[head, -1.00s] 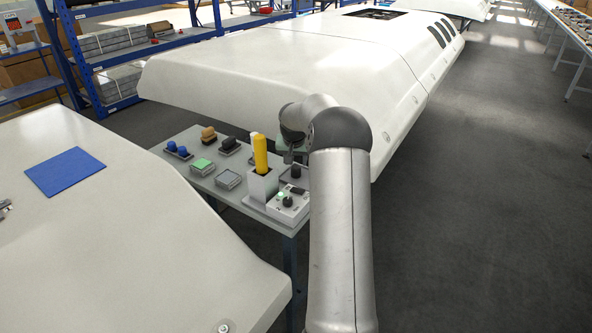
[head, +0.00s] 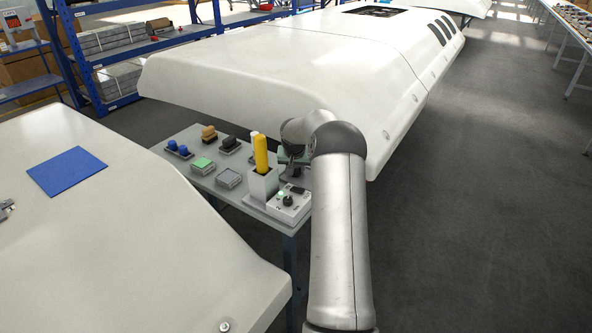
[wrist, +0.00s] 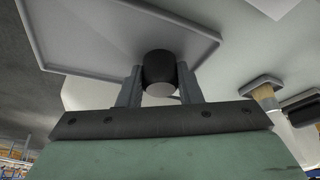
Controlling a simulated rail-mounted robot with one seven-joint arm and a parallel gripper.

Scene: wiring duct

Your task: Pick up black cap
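The black cap (wrist: 159,68) is a short dark cylinder with a pale end face. It stands on a grey tray (wrist: 85,38) in the wrist view. My gripper (wrist: 160,84) has one finger on each side of the cap, with very little room between; firm contact does not show. In the head view my gripper (head: 292,164) is low over the right part of the small table, behind the white box. There the cap is hidden by the gripper and the box.
A white box (head: 262,184) with a yellow upright piece stands left of my gripper. A control box (head: 288,204) with knobs is in front. The grey table (head: 205,184) also holds blue, tan, black and green parts. A large white panel (head: 270,85) rises close behind.

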